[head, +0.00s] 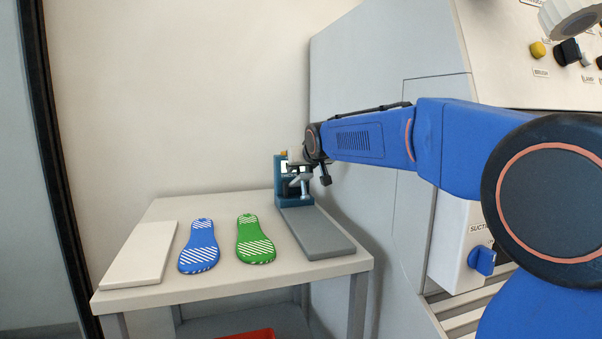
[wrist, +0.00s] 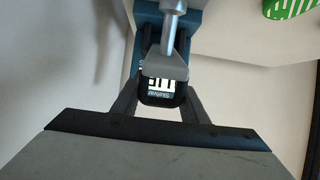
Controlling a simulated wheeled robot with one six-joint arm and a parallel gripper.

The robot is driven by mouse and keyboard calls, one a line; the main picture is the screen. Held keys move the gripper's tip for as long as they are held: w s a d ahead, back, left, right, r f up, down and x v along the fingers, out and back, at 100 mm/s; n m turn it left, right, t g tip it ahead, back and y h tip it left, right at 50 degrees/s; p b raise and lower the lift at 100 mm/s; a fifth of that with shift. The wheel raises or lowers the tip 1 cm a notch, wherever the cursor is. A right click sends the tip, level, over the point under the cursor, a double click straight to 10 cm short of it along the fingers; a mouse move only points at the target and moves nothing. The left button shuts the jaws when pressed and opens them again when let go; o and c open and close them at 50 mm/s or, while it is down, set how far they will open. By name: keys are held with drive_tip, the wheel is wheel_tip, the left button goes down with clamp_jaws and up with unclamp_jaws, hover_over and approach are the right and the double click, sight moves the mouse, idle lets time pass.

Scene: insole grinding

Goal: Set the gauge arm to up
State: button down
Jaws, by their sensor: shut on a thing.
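The teal thickness gauge (head: 280,172) stands at the back right of the small table, in front of the machine's side. Its silver gauge arm (head: 304,186) shows low at its front, beneath my wrist. In the wrist view the gauge arm's metal rod (wrist: 173,28) comes down from the top to a grey, wedge-shaped end. My gripper (wrist: 165,70) has its two fingers on either side of that end and is shut on it. The gauge's dark display (wrist: 161,88) with white markings shows between the fingers. My wrist partly hides the gauge in the head view.
On the table (head: 285,265) lie a white slab (head: 140,255), a blue insole (head: 199,247) and a green insole (head: 255,240). A grey slab (head: 318,235) extends forward from the gauge. The large machine (head: 365,75) stands close on the right. A red container (head: 248,335) is below the table.

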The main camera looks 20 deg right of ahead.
drive_tip(key=shift+w+a+r+g, duration=0.25)
drive_tip(key=shift+w+r+g, duration=0.55)
drive_tip(key=shift+w+g, duration=0.35)
drive_tip(key=shift+w+r, duration=0.2)
drive_tip(key=shift+w, duration=0.3)
drive_tip(key=shift+w+r, duration=0.15)
drive_tip(key=shift+w, duration=0.3)
drive_tip(key=shift+f, duration=0.1)
drive_tip(key=c, duration=1.3)
unclamp_jaws()
drive_tip(key=shift+w, duration=0.15)
drive_tip(key=shift+d+r, duration=0.1)
drive_tip(key=shift+r, duration=0.1)
drive_tip(key=v, duration=1.7)
